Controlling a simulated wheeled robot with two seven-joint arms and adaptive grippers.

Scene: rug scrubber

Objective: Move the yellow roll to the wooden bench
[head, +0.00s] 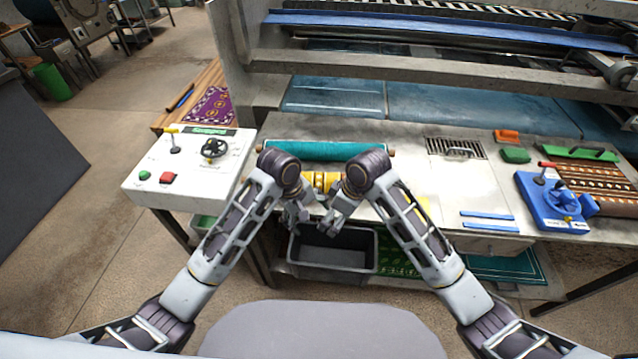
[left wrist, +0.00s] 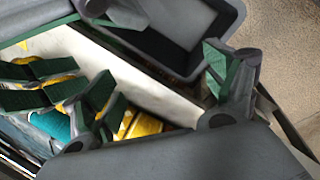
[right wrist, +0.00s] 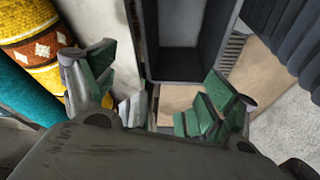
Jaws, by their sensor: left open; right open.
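The yellow roll (head: 320,181) lies on the grey work table (head: 405,160), near its front edge and partly hidden by my arms. In the right wrist view the yellow roll (right wrist: 35,48) shows an orange and brown diamond pattern. In the left wrist view only patches of the roll (left wrist: 142,124) show. My left gripper (head: 298,218) and right gripper (head: 334,222) are close together, both open and empty, in front of the roll, above a dark bin. The wooden bench (head: 208,78) stands at the far left, behind a white control box, with a purple rug on it.
A teal roll (head: 325,151) lies just behind the yellow one. The white control box (head: 190,165) stands between the table and the bench. The grey bin (head: 333,255) sits below the table's front edge. A blue control box (head: 550,203) stands at right. Open floor lies at left.

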